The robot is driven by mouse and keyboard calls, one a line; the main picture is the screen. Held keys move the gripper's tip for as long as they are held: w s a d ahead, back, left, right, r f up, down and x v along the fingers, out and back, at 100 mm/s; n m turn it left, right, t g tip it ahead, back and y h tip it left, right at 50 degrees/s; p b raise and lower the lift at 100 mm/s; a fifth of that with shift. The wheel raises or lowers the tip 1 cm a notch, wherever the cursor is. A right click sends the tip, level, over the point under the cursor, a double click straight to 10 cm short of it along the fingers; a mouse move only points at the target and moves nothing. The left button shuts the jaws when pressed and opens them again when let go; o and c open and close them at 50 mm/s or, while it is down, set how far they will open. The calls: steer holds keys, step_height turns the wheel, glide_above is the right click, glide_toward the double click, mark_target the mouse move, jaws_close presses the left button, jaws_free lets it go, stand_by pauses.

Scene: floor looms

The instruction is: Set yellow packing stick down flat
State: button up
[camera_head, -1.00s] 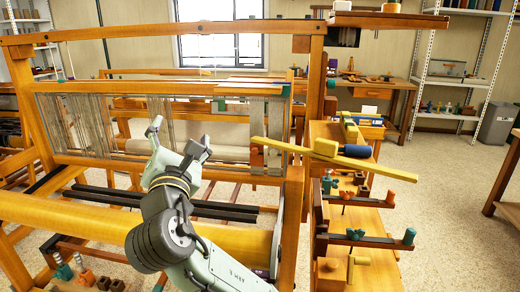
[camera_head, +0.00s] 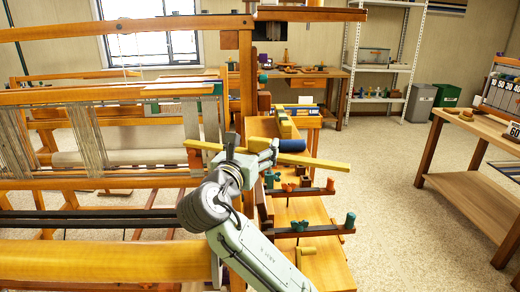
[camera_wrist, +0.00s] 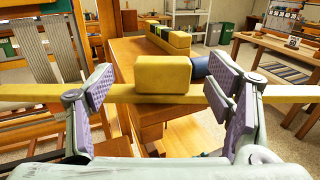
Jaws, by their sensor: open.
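The yellow packing stick (camera_head: 312,162) is a long thin bar in the head view. It runs from beside the loom post on the left out over the wooden bench on the right. It also crosses the whole wrist view (camera_wrist: 285,96). A yellow block (camera_wrist: 163,74) stands at its middle, and I cannot tell if it is joined to the stick. My gripper (camera_wrist: 162,92) is open, with one pair of pads left of the block and one right, apart from it. In the head view my gripper (camera_head: 256,152) hides part of the stick. What supports the stick is not clear.
The wooden bench (camera_head: 310,240) holds dark bars with green and orange knobs and a blue roll (camera_head: 291,146). The loom (camera_head: 110,255) with its threads fills the left. A table (camera_head: 470,185) stands at the right, with open floor between.

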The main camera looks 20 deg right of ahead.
mark_target(258, 142)
steer(key=p+x, duration=0.1)
steer(key=x, duration=0.3)
steer(key=shift+s+d, duration=0.1)
steer(key=shift+d, duration=0.05)
steer(key=shift+c, duration=0.4)
steer(key=c, duration=1.3)
steer(key=shift+r, duration=0.15)
